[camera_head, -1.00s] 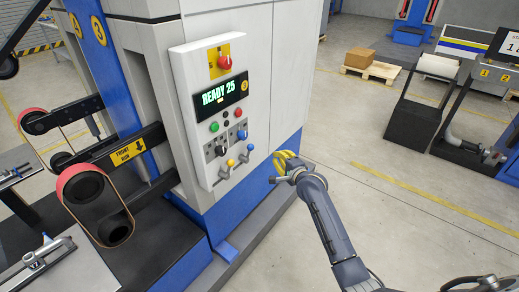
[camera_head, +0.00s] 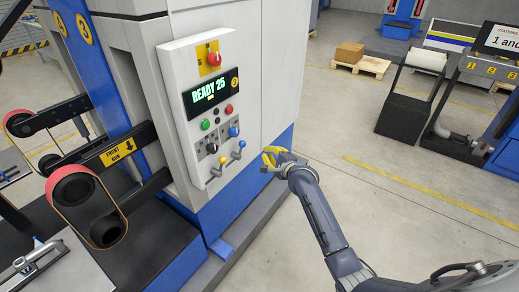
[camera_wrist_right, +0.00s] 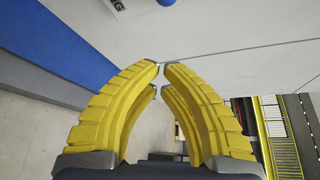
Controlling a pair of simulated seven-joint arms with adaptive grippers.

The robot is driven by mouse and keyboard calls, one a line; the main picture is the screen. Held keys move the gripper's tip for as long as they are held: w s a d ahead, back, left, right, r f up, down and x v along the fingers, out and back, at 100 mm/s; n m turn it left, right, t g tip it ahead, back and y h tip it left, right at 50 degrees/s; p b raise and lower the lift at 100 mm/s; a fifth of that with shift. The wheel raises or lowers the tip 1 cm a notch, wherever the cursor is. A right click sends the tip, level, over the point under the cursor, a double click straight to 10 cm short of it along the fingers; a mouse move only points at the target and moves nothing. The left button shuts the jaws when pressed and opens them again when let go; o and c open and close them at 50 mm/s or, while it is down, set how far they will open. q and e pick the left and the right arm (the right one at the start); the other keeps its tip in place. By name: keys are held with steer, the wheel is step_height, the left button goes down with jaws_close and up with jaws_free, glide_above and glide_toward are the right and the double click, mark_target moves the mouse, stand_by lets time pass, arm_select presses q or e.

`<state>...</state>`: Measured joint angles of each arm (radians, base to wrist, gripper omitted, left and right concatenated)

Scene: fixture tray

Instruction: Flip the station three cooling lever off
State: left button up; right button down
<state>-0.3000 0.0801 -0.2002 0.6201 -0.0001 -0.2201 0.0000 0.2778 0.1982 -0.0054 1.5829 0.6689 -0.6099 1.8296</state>
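The station three control panel (camera_head: 205,120) is a pale box on the machine, its display reading "READY 25". At its lower part are a lever with a blue ball (camera_head: 242,144), a lever with a yellow ball (camera_head: 224,161), a blue knob (camera_head: 234,132) and a black knob (camera_head: 211,148). Their labels are too small to read, so I cannot tell which is cooling. My right gripper (camera_head: 272,155), with yellow fingers, is right of the panel, apart from the levers. In the right wrist view its fingertips (camera_wrist_right: 161,66) nearly meet with nothing between them.
A red knob (camera_head: 213,59) sits atop the panel, with green and red buttons below the display. Black bars and belt rollers (camera_head: 75,190) jut out at the left. The floor right of the machine is open; a box (camera_head: 350,52) on a pallet stands farther back.

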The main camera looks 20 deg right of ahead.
steer(key=w+a, duration=0.4)
steer(key=w, duration=0.3)
steer(key=shift+w+a+f, duration=0.15)
steer(key=shift+w+a, duration=0.15)
steer(key=shift+a, duration=0.05)
stand_by(0.4)
stand_by(0.5)
